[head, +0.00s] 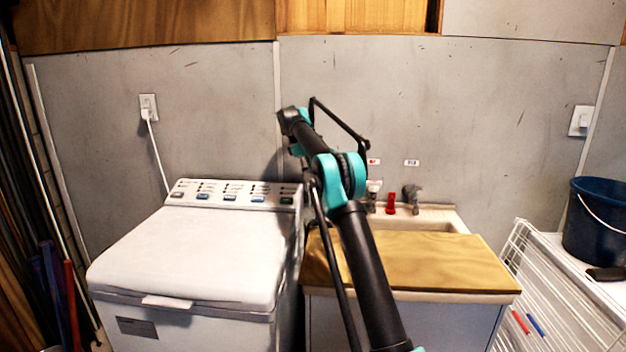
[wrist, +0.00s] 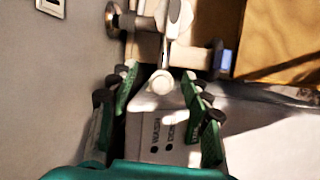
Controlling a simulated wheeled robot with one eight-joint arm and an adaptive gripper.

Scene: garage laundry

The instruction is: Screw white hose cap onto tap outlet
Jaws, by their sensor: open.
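My gripper (wrist: 159,84) is open in the wrist view, with its green fingers on either side of a white piece (wrist: 162,82) that has a round end. Clear gaps show between the fingers and this piece. I cannot tell whether it is the hose cap or part of the tap. A tap (wrist: 178,12) with a white lever is just beyond the fingertips, near the wall. In the head view, a white-topped tap (head: 373,189) stands at the sink's left, partly behind my arm. A grey tap (head: 412,196) is to its right. My gripper is hidden there.
The washing machine (head: 190,255) fills the left, its panel below my fingers in the wrist view (wrist: 175,150). A wooden board (head: 440,262) covers the front of the sink (head: 450,219). A red item (head: 390,204) stands between the taps. A blue bucket (head: 597,220) is far right.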

